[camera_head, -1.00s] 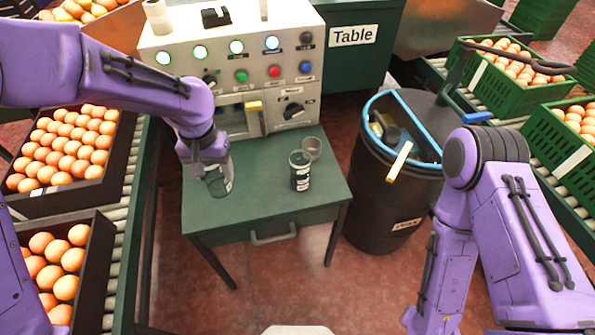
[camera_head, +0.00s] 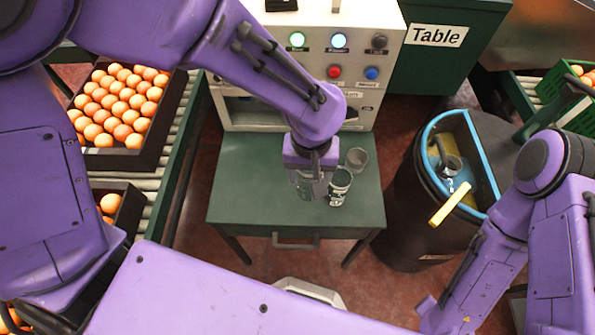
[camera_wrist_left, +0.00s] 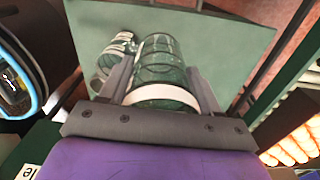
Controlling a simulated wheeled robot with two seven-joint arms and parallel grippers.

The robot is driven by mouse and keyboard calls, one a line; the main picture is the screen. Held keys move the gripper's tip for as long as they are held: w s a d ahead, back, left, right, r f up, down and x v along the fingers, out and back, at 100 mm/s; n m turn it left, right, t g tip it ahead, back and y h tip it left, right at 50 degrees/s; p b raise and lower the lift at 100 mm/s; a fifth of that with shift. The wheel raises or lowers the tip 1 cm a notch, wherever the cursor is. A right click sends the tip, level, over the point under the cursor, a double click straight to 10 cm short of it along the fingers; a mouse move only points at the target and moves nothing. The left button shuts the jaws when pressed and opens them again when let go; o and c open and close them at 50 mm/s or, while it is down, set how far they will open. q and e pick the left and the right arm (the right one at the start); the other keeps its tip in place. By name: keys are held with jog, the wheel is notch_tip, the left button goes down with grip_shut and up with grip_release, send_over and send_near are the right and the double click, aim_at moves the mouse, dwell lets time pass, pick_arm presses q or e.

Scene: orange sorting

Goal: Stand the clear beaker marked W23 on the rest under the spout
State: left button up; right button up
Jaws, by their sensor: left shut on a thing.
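My left gripper (camera_head: 314,184) is shut on a clear beaker, which hangs below it over the small green table (camera_head: 240,190). In the left wrist view this held beaker (camera_wrist_left: 163,65) lies between the two fingers, with a pale band near the gripper. No W23 mark is readable on it. A second beaker with a white label (camera_head: 340,187) stands on the table just right of the gripper, and a plain clear one (camera_head: 357,158) is close behind it. The spout and rest are hidden behind my left arm. My right gripper is not visible.
The white machine (camera_head: 379,105) with lit buttons stands behind the table. A black bin with a blue rim (camera_head: 425,140) is to the right. An orange crate (camera_head: 165,150) is on the left conveyor. The table's left part is clear.

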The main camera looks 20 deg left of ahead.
pick_arm(q)
jog(key=shift+s+d+r+n, duration=0.15)
jog(key=shift+s+d, duration=0.1)
jog(key=shift+s, duration=0.35)
jog(key=shift+s+d+f+n, duration=0.15)
jog(key=shift+s+d, duration=0.1)
jog(key=shift+s, duration=0.3)
jog(key=shift+s+f, duration=0.1)
jog(key=shift+f, duration=0.1)
jog(key=w+a+f, duration=0.2)
jog(key=w+f, duration=0.2)
jog(key=w+a+f, duration=0.2)
jog(key=w+f, duration=0.1)
jog(key=f, duration=0.1)
jog(key=w+a+f+b, duration=0.1)
jog(key=w+a+f, duration=0.1)
jog(key=w+f, duration=0.2)
jog(key=shift+w+a+f, duration=0.25)
jog(key=shift+w+a, duration=0.1)
jog(key=shift+w+f, duration=0.1)
jog(key=shift+f, duration=0.15)
